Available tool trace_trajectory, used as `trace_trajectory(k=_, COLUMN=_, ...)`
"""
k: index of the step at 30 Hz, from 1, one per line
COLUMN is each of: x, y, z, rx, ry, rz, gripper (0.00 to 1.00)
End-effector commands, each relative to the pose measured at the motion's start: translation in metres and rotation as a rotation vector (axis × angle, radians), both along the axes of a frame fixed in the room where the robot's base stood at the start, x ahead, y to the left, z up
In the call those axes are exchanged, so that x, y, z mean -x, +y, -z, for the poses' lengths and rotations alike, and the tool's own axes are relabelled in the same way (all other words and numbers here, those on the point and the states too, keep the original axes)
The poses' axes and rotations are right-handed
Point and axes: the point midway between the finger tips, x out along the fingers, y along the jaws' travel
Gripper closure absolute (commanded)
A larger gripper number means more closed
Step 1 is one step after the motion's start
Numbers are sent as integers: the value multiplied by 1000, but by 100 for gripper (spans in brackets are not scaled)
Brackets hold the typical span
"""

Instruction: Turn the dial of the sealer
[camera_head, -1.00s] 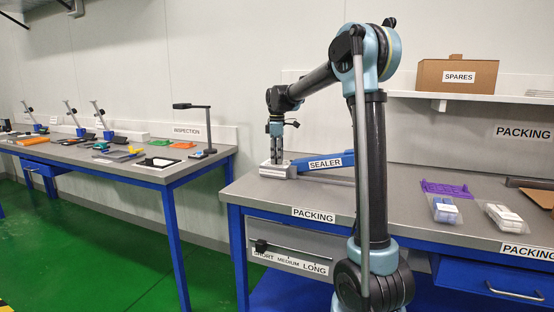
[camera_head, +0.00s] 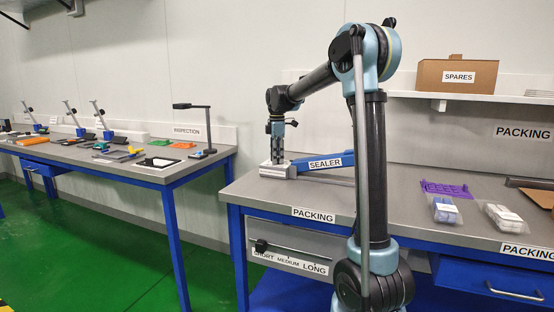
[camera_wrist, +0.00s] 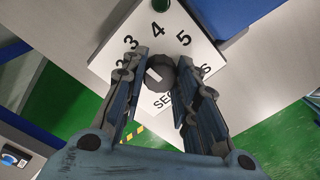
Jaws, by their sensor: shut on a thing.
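The sealer (camera_head: 335,161) stands on the packing bench, with a blue arm and a pale block at its left end.
The sealer's blue arm lies right of my gripper. The packing bench (camera_head: 240,190) has free room in front. Further right lie a purple rack (camera_head: 447,188) and packed items (camera_head: 446,210). A spares box (camera_head: 456,76) sits on the shelf above.

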Motion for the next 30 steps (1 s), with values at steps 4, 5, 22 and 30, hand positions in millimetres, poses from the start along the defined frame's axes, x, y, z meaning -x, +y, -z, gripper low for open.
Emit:
trace_trajectory(k=4, x=-3, y=-1, z=-1, rx=2, ry=-6, rz=3, gripper=54)
trace_trajectory(k=5, x=-3, y=-1, z=-1, rx=1, ry=-4, rz=2, gripper=51)
trace_trajectory(k=22, x=-1, y=0, z=-24, rx=1, ry=-2, rz=1, gripper=51)
trace_trajectory(k=30, x=-2, y=-1, z=-76, rx=1, ry=-2, rz=2, gripper=51)
